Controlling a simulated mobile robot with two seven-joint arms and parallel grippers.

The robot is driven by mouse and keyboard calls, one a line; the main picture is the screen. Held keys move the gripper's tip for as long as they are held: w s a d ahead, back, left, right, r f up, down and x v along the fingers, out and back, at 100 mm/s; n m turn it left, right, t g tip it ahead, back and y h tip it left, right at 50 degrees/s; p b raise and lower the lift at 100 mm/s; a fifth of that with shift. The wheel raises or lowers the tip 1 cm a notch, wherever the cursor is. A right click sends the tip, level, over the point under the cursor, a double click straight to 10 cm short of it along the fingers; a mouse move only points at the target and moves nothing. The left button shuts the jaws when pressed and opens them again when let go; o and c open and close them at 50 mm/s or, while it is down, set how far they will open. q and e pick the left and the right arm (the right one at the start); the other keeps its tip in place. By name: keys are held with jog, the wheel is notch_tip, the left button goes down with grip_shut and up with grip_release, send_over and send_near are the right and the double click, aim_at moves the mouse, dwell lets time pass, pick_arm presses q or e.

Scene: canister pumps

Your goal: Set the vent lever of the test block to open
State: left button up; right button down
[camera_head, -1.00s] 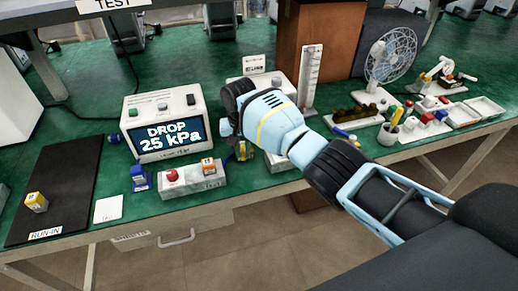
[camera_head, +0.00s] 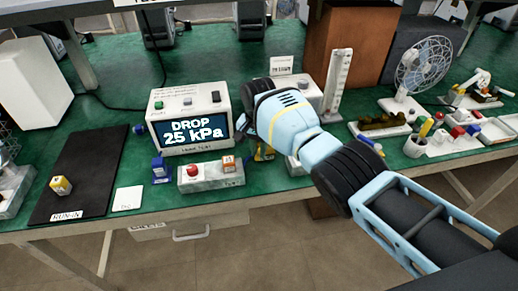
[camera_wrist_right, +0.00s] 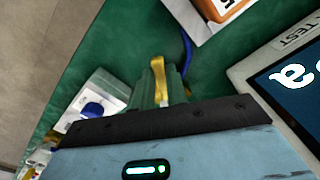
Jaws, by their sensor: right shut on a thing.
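A blue hose (camera_wrist_right: 186,50) runs from beside the canister toward my right gripper. My right gripper (camera_head: 262,155) points down just right of the block. In the wrist view it is shut on a slim yellow piece (camera_wrist_right: 157,68). I cannot tell whether this piece is the vent lever; no lever shows clearly elsewhere. The display box (camera_head: 190,120) behind reads "DROP 25 kPa". My left gripper is out of view.
A small blue object (camera_head: 161,169) stands left of the test block, with a white card (camera_head: 128,199) beside it. A grey block with a blue knob (camera_wrist_right: 93,110) sits near my right gripper.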

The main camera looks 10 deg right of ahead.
aim_at(258, 153)
jog(key=c, duration=1.4)
grip_release()
